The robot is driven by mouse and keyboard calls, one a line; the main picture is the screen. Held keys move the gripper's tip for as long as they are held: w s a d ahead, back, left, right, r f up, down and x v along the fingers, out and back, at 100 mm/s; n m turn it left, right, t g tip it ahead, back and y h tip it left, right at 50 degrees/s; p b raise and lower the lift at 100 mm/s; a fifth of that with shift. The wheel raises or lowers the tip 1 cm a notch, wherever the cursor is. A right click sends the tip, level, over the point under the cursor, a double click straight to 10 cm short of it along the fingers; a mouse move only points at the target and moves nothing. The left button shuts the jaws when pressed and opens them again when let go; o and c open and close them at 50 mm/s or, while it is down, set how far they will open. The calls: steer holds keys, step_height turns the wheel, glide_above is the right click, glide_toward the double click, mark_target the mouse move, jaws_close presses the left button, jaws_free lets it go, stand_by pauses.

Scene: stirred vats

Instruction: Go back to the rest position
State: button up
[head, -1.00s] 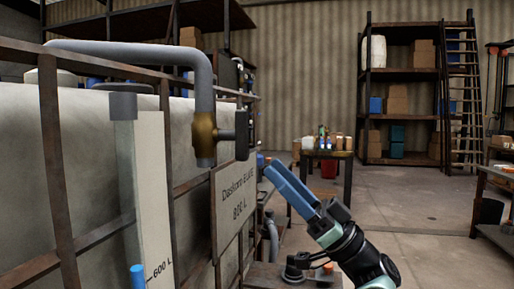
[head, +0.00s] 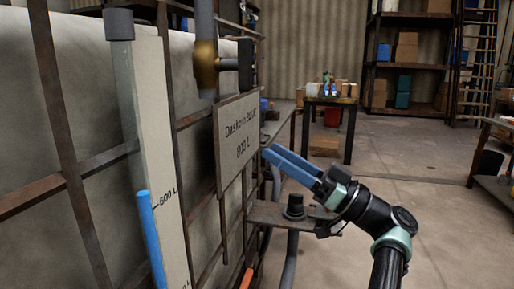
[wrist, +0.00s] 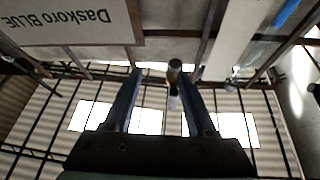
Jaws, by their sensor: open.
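My gripper (head: 269,151) is at the end of my arm in the middle of the head view. Its two blue fingers point left toward the sign (head: 236,118) reading "Daskoro BLUE 800 L". The fingertips are close to the sign's lower right edge in the picture; I cannot tell whether they touch it. In the wrist view the two fingers (wrist: 159,78) stand apart with nothing held between them. The sign shows upside down at the upper left of the wrist view (wrist: 70,22).
A small ledge (head: 265,213) is below my gripper. Open floor (head: 440,225) lies to the right.

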steer(key=a+f+m+t+h, duration=0.35)
steer(key=f+m+h, duration=0.45)
steer(key=f+h, duration=0.8)
steer(key=s+a+r+m+t+h, duration=0.2)
steer(key=s+r+h, duration=0.1)
steer(key=s+r, duration=0.25)
steer(key=s+a+r+m+t+h, duration=0.1)
steer(key=s+a+r+t+h, duration=0.1)
steer(key=s+r, duration=0.3)
steer(key=s+r+t+p, duration=0.2)
steer(key=s+r+t, duration=0.4)
steer(key=r, duration=0.8)
steer(key=s+r+t+p, duration=0.1)
steer(key=s+r+t, duration=0.45)
steer(key=r, duration=0.85)
step_height(320, 180, up, 37)
steer(key=s+g+p, duration=0.1)
steer(key=p, duration=3.7)
steer(key=shift+s+d, duration=0.3)
steer(key=shift+s, duration=0.1)
